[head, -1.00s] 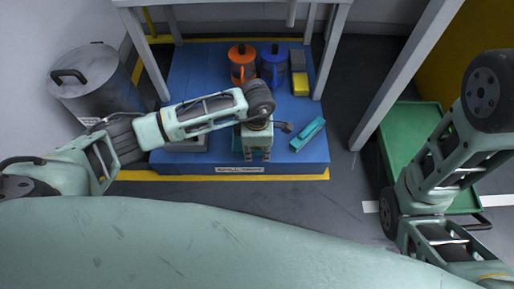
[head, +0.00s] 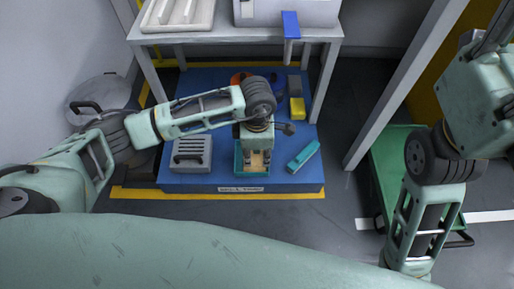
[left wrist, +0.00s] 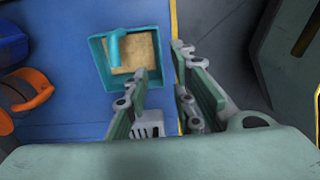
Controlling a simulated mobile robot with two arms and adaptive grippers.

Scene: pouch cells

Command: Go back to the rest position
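My left gripper (head: 255,158) points down over the blue platform, above a teal square tray (head: 239,169). In the left wrist view my left gripper (left wrist: 163,75) has its two fingers apart with nothing between them. The teal tray (left wrist: 97,55) there holds a flat tan surface and a teal upright piece (left wrist: 117,48); it lies beside the fingers. My right arm is at the right of the head view; its gripper is not in view.
The blue platform (head: 210,183) also bears a grey slotted box (head: 191,153), a teal tool (head: 303,157) and a yellow block (head: 297,108). An orange mug (left wrist: 30,90) stands left in the wrist view. A grey bin (head: 98,92), table legs and green cart (head: 385,170) stand around.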

